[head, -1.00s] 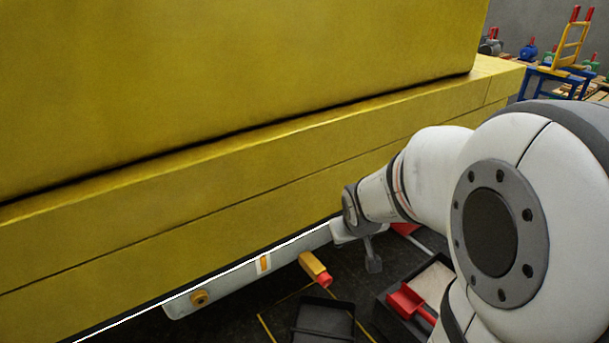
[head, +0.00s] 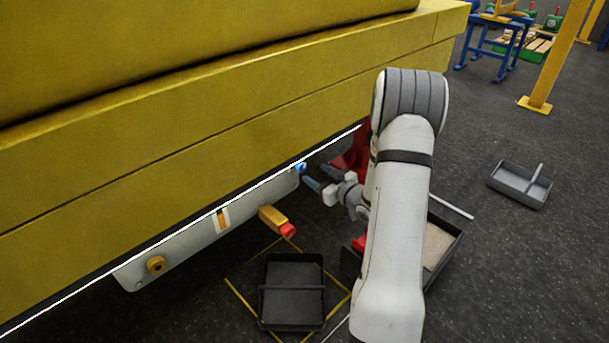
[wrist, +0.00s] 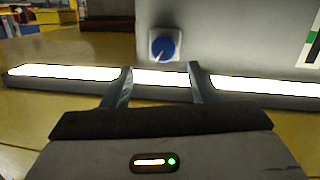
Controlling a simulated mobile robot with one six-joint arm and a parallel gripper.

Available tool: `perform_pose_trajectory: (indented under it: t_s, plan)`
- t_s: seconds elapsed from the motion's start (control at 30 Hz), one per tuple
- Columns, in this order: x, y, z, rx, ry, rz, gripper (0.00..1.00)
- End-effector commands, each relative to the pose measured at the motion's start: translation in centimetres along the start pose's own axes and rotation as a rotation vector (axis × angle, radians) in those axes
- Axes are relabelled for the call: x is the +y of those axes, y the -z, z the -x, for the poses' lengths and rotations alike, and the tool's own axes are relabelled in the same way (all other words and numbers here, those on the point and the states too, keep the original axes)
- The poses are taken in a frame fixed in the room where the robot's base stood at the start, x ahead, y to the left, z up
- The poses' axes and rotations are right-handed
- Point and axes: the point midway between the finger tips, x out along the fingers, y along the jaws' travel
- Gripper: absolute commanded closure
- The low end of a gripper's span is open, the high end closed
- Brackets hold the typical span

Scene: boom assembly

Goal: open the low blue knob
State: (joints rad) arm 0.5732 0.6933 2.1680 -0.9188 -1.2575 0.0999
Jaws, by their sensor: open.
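The low blue knob (head: 300,167) sits at the far right end of the pale panel (head: 190,239), under the yellow beam. In the wrist view the knob (wrist: 163,46) is a round blue dial on a light square plate, with a pale mark toward its lower left. My gripper (head: 319,178) is open and empty, its fingers pointing at the knob from the right. In the wrist view my gripper (wrist: 160,70) has the knob beyond its fingertips, roughly centred between them and apart from both.
The yellow beam (head: 240,125) overhangs the panel, with a bright light strip (wrist: 160,77) along it. An orange-yellow handle with a red end (head: 275,221) sticks out beside the panel. A black tray (head: 292,318) lies on the floor below; a grey tray (head: 520,185) lies right.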

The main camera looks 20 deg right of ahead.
Motion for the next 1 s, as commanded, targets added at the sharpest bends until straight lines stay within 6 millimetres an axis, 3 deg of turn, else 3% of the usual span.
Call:
perform_pose_trajectory:
  t_s: [0.1,0.33,0.7,1.0]
  plan:
    - [0.0,-1.4,0.6,0.078,0.029,-0.027,0.46]
    - [-0.1,-1.9,0.6,0.144,0.056,-0.044,0.46]
    - [-0.4,-1.1,-4.8,0.145,0.057,-0.042,0.46]
    - [-0.4,-0.7,-6.6,0.143,0.054,-0.045,0.46]
